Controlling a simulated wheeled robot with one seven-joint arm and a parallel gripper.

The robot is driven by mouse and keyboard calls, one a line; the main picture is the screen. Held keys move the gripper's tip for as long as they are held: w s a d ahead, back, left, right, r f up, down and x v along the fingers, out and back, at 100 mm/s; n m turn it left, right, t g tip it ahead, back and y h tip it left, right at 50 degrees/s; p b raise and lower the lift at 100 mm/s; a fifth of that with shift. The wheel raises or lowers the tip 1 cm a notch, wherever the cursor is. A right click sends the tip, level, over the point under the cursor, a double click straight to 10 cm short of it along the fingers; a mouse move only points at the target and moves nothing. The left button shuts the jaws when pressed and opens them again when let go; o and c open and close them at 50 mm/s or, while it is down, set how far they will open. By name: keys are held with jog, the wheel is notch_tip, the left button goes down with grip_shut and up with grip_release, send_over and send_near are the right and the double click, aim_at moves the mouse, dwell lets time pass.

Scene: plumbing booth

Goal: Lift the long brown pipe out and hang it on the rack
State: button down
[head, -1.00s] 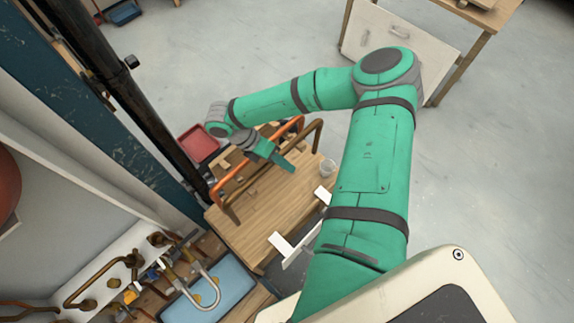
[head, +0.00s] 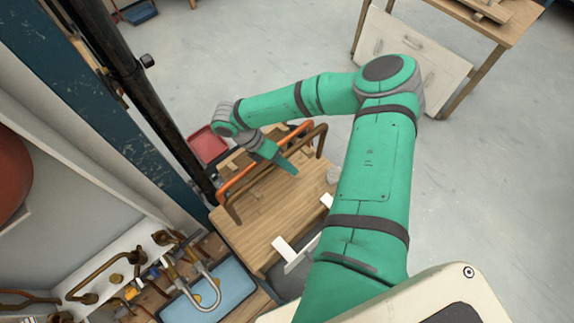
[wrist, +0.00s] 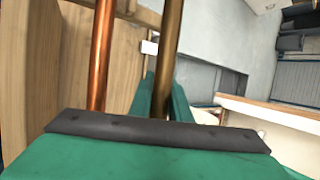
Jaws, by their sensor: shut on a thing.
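The long brown pipe (head: 270,178) is a dark bronze tube with bent ends, over the wooden worktop in the head view. It also shows in the wrist view (wrist: 172,40), running up from between the fingers. My gripper (head: 284,165) is shut on it; in the wrist view its green fingers (wrist: 160,98) lie either side of the tube. A brighter orange copper pipe (head: 240,178) runs beside it, to the left in the wrist view (wrist: 100,55) and outside the fingers. The frames do not show clearly whether the brown pipe touches the worktop. I cannot identify the rack for certain.
A dark post (head: 140,95) stands left. A panel with pipes and a blue tray (head: 228,292) are at lower left. Open floor lies right.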

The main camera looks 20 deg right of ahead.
jog(key=shift+f, duration=0.15)
notch_tip(320, 180, down, 4)
jog(key=shift+w+r, duration=0.1)
dwell(0.7)
jog(key=shift+d, duration=0.1)
dwell(0.4)
